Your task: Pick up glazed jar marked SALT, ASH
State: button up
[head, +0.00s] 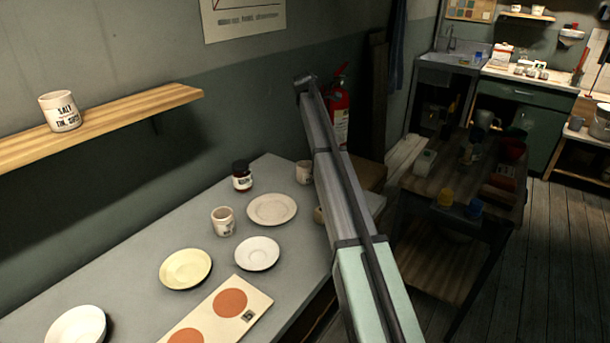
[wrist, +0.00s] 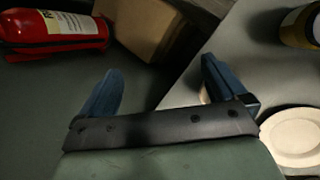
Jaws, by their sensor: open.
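A white jar (head: 60,111) on the wall shelf has dark lettering; its top line reads SALT and its lower line is hard to read, but does not look like ASH. A pale jar (head: 222,221) on the grey table has small dark marks, too small to read. Another pale jar (head: 303,172) stands at the table's far right edge, partly behind my arm, its marking unreadable. In the wrist view my gripper (wrist: 160,85) is open, with nothing between its two blue fingers. A pale sliver of something shows beside the right finger, mostly hidden.
A dark jar with label (head: 242,176), several plates (head: 271,209) and a board with orange discs (head: 219,312) occupy the grey table (head: 120,250). A red fire extinguisher (head: 338,108) and a cardboard box (wrist: 145,25) stand beyond it. A cluttered wooden table (head: 430,183) is at right.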

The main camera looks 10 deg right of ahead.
jog(key=a+f+g+y, duration=0.2)
jog(key=a+y, duration=0.1)
jog(key=a, duration=0.2)
jog(key=g+y, duration=0.2)
send_over(305, 167)
jog(key=s+a, duration=0.1)
jog(key=s, duration=0.2)
notch_tip(305, 167, down, 9)
jog(key=shift+w+d+f, duration=0.1)
jog(key=shift+d+f, duration=0.05)
jog(key=shift+f, duration=1.15)
jog(key=shift+w+d+f, duration=0.1)
jog(key=shift+f, duration=1.15)
jog(key=c, duration=1.2)
jog(key=shift+r, duration=0.1)
